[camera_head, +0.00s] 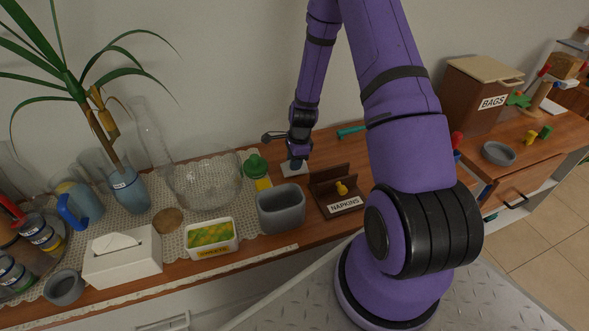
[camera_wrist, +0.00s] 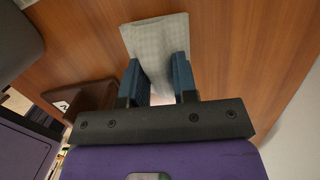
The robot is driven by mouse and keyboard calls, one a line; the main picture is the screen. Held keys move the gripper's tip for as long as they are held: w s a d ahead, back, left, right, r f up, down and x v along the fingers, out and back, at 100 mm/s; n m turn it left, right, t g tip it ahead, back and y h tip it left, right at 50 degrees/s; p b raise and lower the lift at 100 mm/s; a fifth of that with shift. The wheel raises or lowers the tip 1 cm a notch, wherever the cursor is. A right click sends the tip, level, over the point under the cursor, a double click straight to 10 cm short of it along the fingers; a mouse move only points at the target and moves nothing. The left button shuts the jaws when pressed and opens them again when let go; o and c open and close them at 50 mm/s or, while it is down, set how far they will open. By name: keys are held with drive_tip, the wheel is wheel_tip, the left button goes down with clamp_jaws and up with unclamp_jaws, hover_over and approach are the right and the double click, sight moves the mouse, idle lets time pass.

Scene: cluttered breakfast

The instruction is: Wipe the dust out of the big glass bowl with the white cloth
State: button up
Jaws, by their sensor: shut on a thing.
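The big glass bowl (camera_head: 206,184) stands on the lace runner, left of my gripper; dust inside it is too fine to make out here. My gripper (camera_head: 294,160) points down at the counter between the green-capped bottle and the napkin holder. In the wrist view my gripper (camera_wrist: 160,84) has its two blue fingers closed on the white cloth (camera_wrist: 158,42), which extends past the fingertips over the wood. In the head view the cloth (camera_head: 293,170) shows as a small pale patch under the gripper.
A green-capped bottle (camera_head: 256,168) stands between bowl and gripper. A grey tub (camera_head: 281,208) and the napkin holder (camera_head: 338,192) are in front. A tall glass cylinder (camera_head: 152,132) and a potted plant (camera_head: 128,188) crowd the bowl's left. A green item (camera_head: 351,131) lies behind, right.

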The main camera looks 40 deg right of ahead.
drive_tip(key=shift+r, duration=1.85)
